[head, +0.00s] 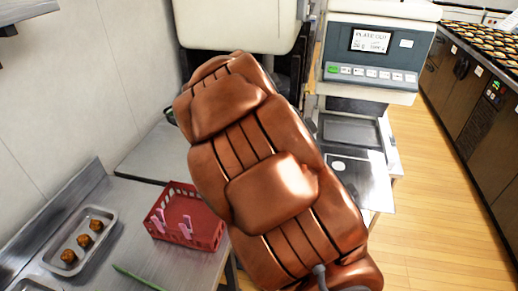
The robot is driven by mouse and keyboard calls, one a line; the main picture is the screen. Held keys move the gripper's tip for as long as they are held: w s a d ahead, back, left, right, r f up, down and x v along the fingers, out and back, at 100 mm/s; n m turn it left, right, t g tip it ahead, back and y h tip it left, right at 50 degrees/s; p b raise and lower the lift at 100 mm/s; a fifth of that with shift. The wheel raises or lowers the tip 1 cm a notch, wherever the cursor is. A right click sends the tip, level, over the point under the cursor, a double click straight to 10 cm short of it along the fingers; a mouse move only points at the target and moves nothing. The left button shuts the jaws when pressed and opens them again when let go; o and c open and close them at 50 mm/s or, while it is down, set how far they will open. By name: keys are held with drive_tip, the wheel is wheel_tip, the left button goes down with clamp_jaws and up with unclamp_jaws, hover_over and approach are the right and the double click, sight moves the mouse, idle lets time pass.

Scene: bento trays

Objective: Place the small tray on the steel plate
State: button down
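A small metal tray (58,265) with three brown round food pieces in it lies on the steel counter at the lower left. A flat steel plate (376,190) lies below the machine with the screen, right of the middle; its left part is hidden. A small white round spot shows on it. I cannot tell for sure that this is the plate meant. My gripper is not visible. A large brown padded form, likely my arm, fills the middle of the view and hides what is behind it.
A red basket (208,235) with pink items stands right of the tray on the steel counter (130,215). A green stick (138,279) lies in front. The machine (370,60) has a lit screen and a dark recessed panel (350,132). Wooden floor (430,220) is clear at right.

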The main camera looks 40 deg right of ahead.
drive_tip(key=shift+n+y, duration=0.4)
drive_tip(key=d, duration=0.1)
drive_tip(key=w+d, duration=0.1)
drive_tip(key=d, duration=0.1)
drive_tip(key=d+f, duration=0.1)
drive_tip(key=d, duration=0.1)
drive_tip(key=shift+w, duration=0.25)
drive_tip(key=shift+n+g+y, duration=0.4)
drive_tip(key=shift+n+y, duration=0.1)
drive_tip(key=shift+y, duration=0.2)
drive_tip(key=d+f, duration=0.1)
drive_tip(key=d, duration=0.1)
drive_tip(key=d+f, duration=0.1)
drive_tip(key=d, duration=0.2)
drive_tip(key=d+f+b, duration=0.1)
drive_tip(key=d, duration=0.1)
drive_tip(key=shift+s+d, duration=0.15)
drive_tip(key=shift+s, duration=0.15)
drive_tip(key=s+d+f+n+y, duration=0.1)
drive_tip(key=s+d+f, duration=0.2)
drive_tip(key=s+d, duration=0.1)
drive_tip(key=s+d+f+n+g+y+b, duration=0.1)
drive_tip(key=s+d+f, duration=0.2)
drive_tip(key=d, duration=0.4)
drive_tip(key=shift+s, duration=0.45)
drive_tip(key=shift+f+p, duration=0.7)
drive_tip(key=shift+f, duration=4.1)
drive_tip(key=shift+f, duration=0.15)
